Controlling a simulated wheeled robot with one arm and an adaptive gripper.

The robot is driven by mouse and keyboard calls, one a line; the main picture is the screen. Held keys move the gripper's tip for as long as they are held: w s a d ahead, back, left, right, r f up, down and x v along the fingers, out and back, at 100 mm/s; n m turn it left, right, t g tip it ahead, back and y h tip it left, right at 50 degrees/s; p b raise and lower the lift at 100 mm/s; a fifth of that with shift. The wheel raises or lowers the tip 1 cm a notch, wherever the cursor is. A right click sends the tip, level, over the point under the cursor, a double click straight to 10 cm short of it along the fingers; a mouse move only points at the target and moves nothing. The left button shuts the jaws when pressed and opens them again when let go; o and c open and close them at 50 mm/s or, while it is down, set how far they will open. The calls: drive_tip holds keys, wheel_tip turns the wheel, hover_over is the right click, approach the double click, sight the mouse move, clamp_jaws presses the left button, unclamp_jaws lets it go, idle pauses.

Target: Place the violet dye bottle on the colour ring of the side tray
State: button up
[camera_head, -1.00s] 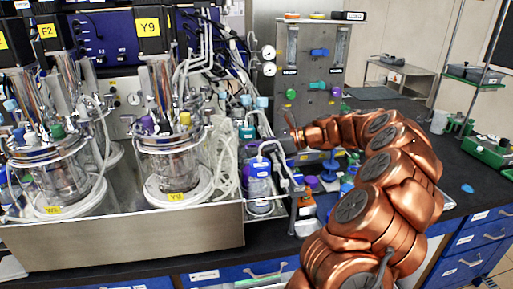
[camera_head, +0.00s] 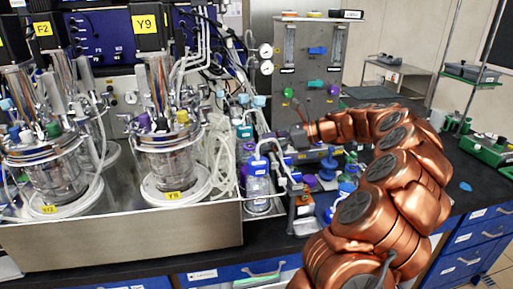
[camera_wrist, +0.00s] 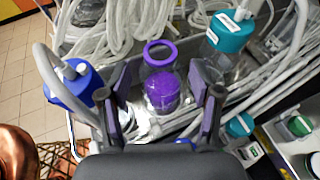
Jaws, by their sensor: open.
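In the wrist view, my gripper (camera_wrist: 163,112) is open, with one dark finger on each side of a clear bottle that has a violet round top (camera_wrist: 162,92). No clear contact between fingers and bottle shows. In the head view, my gripper (camera_head: 290,142) is at the right end of the steel side tray (camera_head: 258,206), among bottles and tubing.
A blue-capped bottle with a hose (camera_wrist: 75,85) stands close left of my gripper, and a teal-capped bottle (camera_wrist: 230,32) stands to the right. Pale tubing crowds around.

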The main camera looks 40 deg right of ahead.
drive_tip(key=v, duration=0.7)
drive_tip(key=shift+s+d+b, duration=0.3)
drive_tip(key=shift+b, duration=0.15)
drive_tip(key=shift+r, duration=0.1)
